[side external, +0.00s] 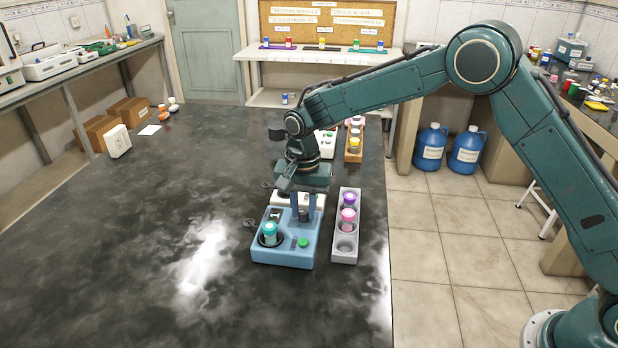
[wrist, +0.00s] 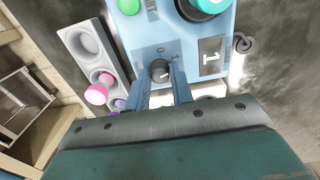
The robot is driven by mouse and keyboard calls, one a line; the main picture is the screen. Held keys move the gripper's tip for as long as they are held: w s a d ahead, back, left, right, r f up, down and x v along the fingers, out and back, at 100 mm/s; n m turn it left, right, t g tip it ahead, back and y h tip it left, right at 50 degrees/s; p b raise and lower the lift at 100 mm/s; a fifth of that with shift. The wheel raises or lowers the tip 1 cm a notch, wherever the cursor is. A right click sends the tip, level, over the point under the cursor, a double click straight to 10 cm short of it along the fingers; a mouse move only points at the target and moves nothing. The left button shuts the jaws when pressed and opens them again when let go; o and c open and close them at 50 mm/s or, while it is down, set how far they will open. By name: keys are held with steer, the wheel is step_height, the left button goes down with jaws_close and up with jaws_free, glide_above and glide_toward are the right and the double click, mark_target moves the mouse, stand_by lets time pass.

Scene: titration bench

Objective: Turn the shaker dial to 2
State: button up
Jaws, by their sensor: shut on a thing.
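The blue shaker (side external: 283,252) stands on the dark bench. A teal-capped jar (side external: 269,233) sits in its round seat at the left, and a green button (side external: 303,242) is at its front right. The wrist view shows the shaker's dark dial (wrist: 160,70) with a light pointer mark, beside a display (wrist: 211,57) that reads 1. My gripper (wrist: 163,84) points down at the shaker, its two blue fingers shut on the dial.
A grey rack (side external: 345,246) with purple- and pink-capped jars and an empty front hole stands close on the shaker's right. A white device (side external: 283,199) is right behind the shaker. A wooden rack (side external: 354,155) stands farther back.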

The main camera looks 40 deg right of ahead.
steer(key=shift+c, duration=0.5)
steer(key=shift+m, duration=0.3)
steer(key=m, duration=0.2)
steer(key=shift+m, duration=0.4)
steer(key=m, duration=0.4)
steer(key=shift+m, duration=0.3)
steer(key=o, duration=1.3)
steer(key=shift+r, duration=0.15)
